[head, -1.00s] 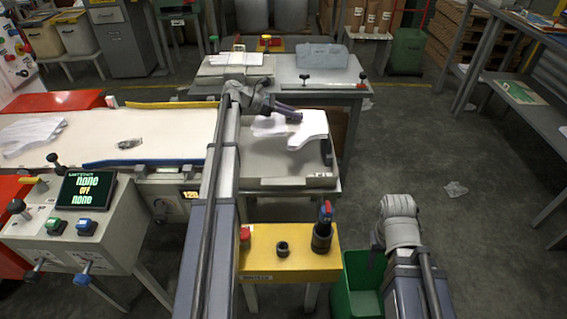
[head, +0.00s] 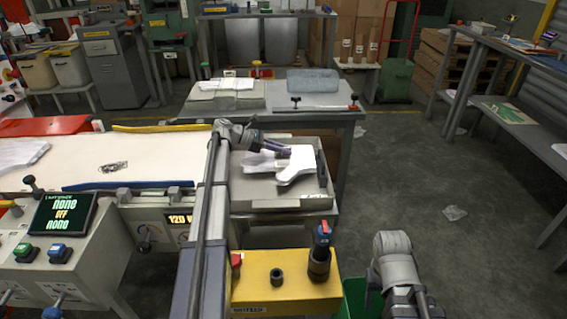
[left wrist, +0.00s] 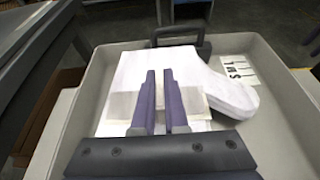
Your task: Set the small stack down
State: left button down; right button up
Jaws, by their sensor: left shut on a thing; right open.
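My left gripper (head: 288,152) is over the grey tray (head: 280,204), its purple fingers shut on a small stack of thin, pale sheets. In the left wrist view the stack (left wrist: 120,104) shows on both sides of the fingers (left wrist: 159,78). A white glove-shaped pile (head: 300,168) lies in the tray; in the left wrist view its lobe (left wrist: 232,95) reaches right. The stack overlaps the pile in view; I cannot tell whether they touch. My right arm shows at lower right, but its fingers are not visible.
A white conveyor bed (head: 130,170) and a control box (head: 60,235) are on the left. A grey table (head: 300,98) stands behind. Open floor lies to the right.

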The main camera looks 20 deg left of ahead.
aim_at(282, 157)
pick_arm(q)
jog(key=shift+f+b, duration=1.9)
jog(key=shift+f, duration=0.05)
jog(key=shift+r, duration=0.15)
jog(key=c, duration=0.9)
grip_release()
jog(key=shift+c, duration=0.2)
